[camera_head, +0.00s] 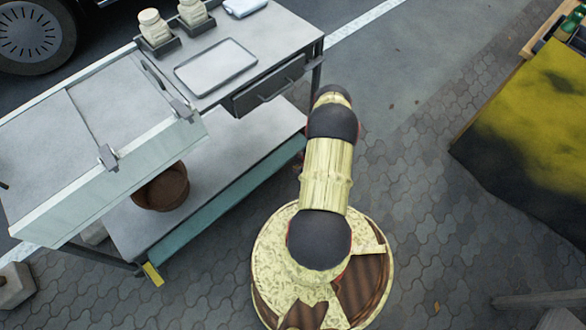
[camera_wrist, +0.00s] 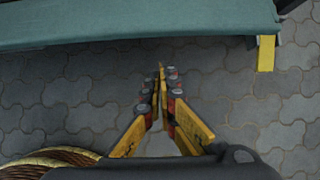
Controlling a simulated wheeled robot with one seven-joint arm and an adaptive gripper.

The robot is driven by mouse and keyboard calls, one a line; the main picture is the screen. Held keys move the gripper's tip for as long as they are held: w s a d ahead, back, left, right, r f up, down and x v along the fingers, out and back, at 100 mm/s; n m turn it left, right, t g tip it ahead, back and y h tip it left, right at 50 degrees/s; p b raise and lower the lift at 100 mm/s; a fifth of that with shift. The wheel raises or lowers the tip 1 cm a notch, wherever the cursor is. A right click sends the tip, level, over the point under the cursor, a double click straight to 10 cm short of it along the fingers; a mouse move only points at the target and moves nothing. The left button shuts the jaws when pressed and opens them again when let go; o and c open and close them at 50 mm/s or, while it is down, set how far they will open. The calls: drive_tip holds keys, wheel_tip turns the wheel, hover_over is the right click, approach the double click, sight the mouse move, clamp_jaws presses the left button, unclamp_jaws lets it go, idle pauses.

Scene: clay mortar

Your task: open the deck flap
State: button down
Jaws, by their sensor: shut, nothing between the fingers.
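In the head view the grey top panel (camera_head: 118,105) at the left of the cart looks like the deck flap. It lies flat in a pale frame (camera_head: 135,175), with dark fittings (camera_head: 108,157) along its near edge, and I see no gap under it. My gripper (camera_wrist: 162,78) shows in the wrist view, with its yellow fingers closed together and empty. It is over the paving, below the teal edge (camera_wrist: 140,22) of the cart's lower shelf in that picture. In the head view my gripper is hidden beyond my arm.
A tray (camera_head: 215,66) and jars (camera_head: 154,27) stand on the cart's worktop. A brown pot (camera_head: 161,187) sits on the lower shelf. A yellow tab (camera_wrist: 266,53) hangs near the shelf corner. A yellow-covered table (camera_head: 530,110) stands right. Paving between is clear.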

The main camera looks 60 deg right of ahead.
drive_tip(key=shift+v, duration=0.8)
drive_tip(key=w+a+r+n+t+y, duration=0.1)
drive_tip(key=a+r+n+y, duration=0.25)
drive_tip(key=a, duration=0.55)
drive_tip(key=w+a+r+n+g+y, duration=0.1)
drive_tip(key=w+a+r+n+y, duration=0.3)
drive_tip(key=r, duration=0.7)
drive_tip(key=a+r+n+g, duration=0.1)
drive_tip(key=a+r+n, duration=0.2)
drive_tip(key=r+n, duration=0.55)
drive_tip(key=w+a+r+n+g+y, duration=0.2)
drive_tip(key=a+r+n, duration=0.1)
drive_tip(key=r, duration=1)
drive_tip(key=s+a+r+n+h+p, duration=0.1)
drive_tip(key=a+r+n, duration=0.5)
drive_tip(key=r, duration=0.9)
drive_tip(key=s+a+r+n+t+h, duration=0.1)
drive_tip(key=s+a+r+n+h, duration=0.3)
drive_tip(key=r, duration=1.1)
drive_tip(key=s+a+r+n+t+h+p, duration=0.1)
drive_tip(key=s+a+r+n+h, duration=0.2)
drive_tip(key=a+r+n, duration=0.7)
wheel_tip(320, 180, up, 6)
drive_tip(key=shift+s+a+p, duration=0.35)
drive_tip(key=shift+s+a, duration=0.4)
drive_tip(key=shift+a, duration=0.5)
